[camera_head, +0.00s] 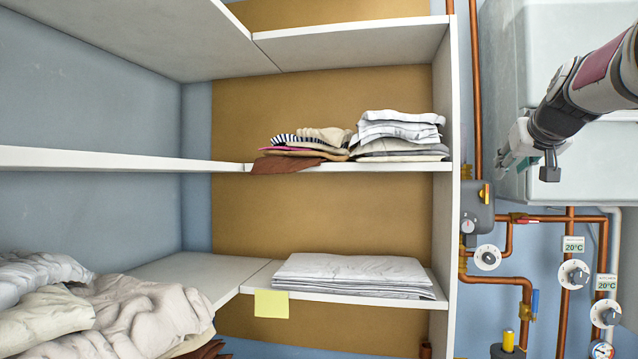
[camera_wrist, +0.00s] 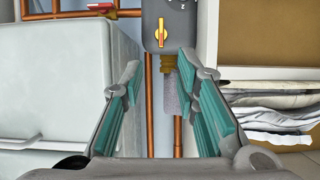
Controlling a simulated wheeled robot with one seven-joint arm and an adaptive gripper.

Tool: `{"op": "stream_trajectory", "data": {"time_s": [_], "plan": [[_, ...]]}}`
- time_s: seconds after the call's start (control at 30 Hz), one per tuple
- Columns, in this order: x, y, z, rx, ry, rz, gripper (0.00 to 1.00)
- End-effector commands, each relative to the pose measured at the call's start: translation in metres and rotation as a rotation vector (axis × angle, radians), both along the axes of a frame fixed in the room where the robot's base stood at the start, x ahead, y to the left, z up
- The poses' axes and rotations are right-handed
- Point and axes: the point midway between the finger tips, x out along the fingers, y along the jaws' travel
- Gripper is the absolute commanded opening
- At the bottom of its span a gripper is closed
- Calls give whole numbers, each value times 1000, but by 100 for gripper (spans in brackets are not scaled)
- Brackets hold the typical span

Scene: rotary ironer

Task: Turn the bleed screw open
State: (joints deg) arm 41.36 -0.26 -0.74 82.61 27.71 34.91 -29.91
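A yellow knob (camera_head: 485,193) sits on a dark grey box (camera_head: 476,217) mounted among copper pipes, right of the shelving. The wrist view shows the same yellow knob (camera_wrist: 160,32) on the grey box (camera_wrist: 181,18), beyond my fingertips. I cannot tell whether this knob is the bleed screw. A brass fitting (camera_wrist: 168,63) and a grey ribbed piece below it show between my fingers. My gripper (camera_head: 527,162) is in front of the large white unit, up and to the right of the box. It also shows in the wrist view (camera_wrist: 160,75), open and empty, with teal pads apart.
A white unit (camera_head: 570,120) stands behind my arm. Below are copper pipes (camera_head: 565,320), dials (camera_head: 574,274), a red handle (camera_head: 526,220), a blue handle (camera_head: 535,303) and a yellow-topped fitting (camera_head: 508,340). Shelves (camera_head: 340,168) at left hold folded laundry (camera_head: 350,270).

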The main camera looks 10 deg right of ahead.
Motion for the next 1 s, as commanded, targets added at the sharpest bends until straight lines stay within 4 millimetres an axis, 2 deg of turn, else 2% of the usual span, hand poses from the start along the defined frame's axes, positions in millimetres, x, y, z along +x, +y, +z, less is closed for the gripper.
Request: {"op": "stream_trajectory", "data": {"time_s": [0.03, 0.17, 0.7, 1.0], "plan": [[0, -7, 3, -3, -6, -9, 28], [8, -13, 1, -8, -10, -10, 28], [89, -50, -37, -6, -7, -6, 28], [112, -61, -47, -8, -9, -8, 28]]}}
